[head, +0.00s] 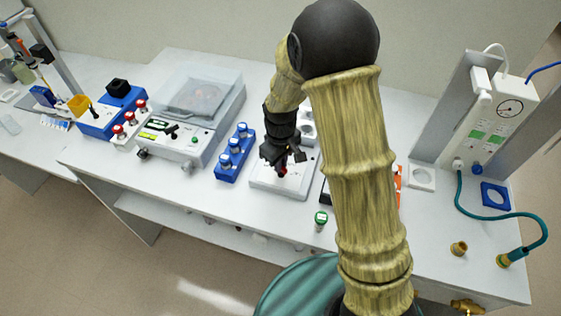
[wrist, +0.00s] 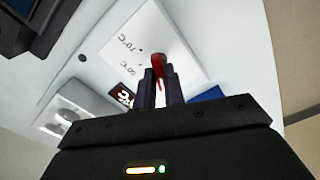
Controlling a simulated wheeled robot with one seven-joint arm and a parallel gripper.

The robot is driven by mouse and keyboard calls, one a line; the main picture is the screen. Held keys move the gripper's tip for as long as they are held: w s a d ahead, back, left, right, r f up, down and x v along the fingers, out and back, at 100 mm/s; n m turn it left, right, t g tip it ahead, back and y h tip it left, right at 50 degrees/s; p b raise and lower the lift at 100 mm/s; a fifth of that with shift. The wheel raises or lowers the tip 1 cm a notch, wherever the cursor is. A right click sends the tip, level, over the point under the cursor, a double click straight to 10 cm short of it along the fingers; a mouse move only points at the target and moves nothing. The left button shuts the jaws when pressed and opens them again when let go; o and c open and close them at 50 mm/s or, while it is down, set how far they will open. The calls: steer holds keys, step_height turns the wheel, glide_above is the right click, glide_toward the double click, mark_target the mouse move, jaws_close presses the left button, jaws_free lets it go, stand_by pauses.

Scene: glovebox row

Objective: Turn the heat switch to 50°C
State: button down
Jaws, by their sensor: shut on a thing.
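The heat switch is a red handle (wrist: 156,58) on a white panel (wrist: 178,35), seen in the wrist view. My gripper (wrist: 158,80) is shut on the red handle, with a dark finger on each side of it. Two printed temperature labels, one reading 50°C (wrist: 127,70) and one 70°C (wrist: 129,43), show upside down left of the handle. I cannot tell which mark the handle points to, because the fingers hide part of it. In the head view my gripper (head: 283,160) is over the white heating unit (head: 266,185), with a bit of red below the fingertips.
A blue rack (head: 228,165) with several capped vials stands left of the unit. A green-capped vial (head: 321,218) stands near the bench's front edge. A grey lidded machine (head: 190,120) is further left. A teal hose (head: 500,213) lies at the right. My arm hides part of the bench.

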steer(key=m, duration=0.4)
steer(key=shift+w+r+p, duration=0.1)
steer(key=shift+p, duration=0.25)
steer(key=shift+m+p, duration=0.45)
steer(key=shift+m, duration=1.75)
steer(key=c, duration=1.5)
jaws_free()
steer(key=shift+d, duration=0.1)
step_height(320, 180, up, 17)
steer(key=shift+r+b, duration=0.15)
steer(key=shift+b, duration=0.55)
